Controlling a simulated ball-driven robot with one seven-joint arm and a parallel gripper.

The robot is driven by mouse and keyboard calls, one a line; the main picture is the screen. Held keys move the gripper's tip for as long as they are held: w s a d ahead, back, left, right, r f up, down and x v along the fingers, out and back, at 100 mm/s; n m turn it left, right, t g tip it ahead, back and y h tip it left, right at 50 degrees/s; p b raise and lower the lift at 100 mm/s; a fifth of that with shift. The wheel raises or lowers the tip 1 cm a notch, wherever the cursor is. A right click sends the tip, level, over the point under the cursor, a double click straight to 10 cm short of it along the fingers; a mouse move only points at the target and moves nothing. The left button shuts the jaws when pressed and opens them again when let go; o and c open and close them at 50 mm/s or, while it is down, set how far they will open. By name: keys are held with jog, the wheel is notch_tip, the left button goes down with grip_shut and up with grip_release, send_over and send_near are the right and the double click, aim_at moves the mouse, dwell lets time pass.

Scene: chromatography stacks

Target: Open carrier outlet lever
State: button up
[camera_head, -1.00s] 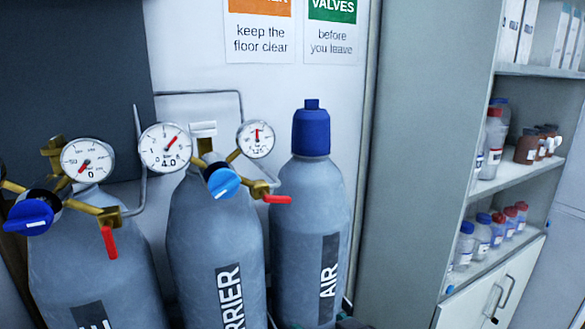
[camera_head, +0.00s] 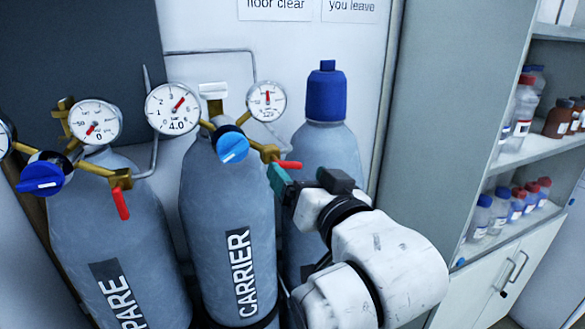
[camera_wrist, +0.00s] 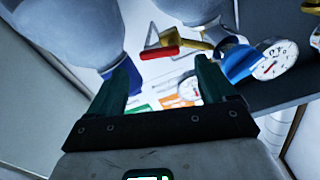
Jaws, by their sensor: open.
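The carrier outlet lever (camera_head: 288,165) is a short red handle on the brass outlet valve of the CARRIER cylinder (camera_head: 245,275). It points to the right, roughly sideways. My gripper (camera_head: 284,184) is just below and to the right of it in the head view, its green fingers close to the lever. In the wrist view the gripper (camera_wrist: 166,76) is open and empty, its fingers apart. The red lever (camera_wrist: 160,52) shows beyond the gap between the fingertips there. Whether a finger touches the lever cannot be told.
The SPARE cylinder (camera_head: 115,265) stands at left, its red lever (camera_head: 120,203) hanging down. The blue-capped AIR cylinder (camera_head: 330,140) stands behind my arm. Gauges (camera_head: 172,108) and a blue knob (camera_head: 232,147) crowd the carrier regulator. A bottle shelf (camera_head: 530,150) is at right.

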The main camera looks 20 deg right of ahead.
aim_at(290, 164)
jog(key=shift+w+p, duration=0.3)
jog(key=shift+w, duration=1.95)
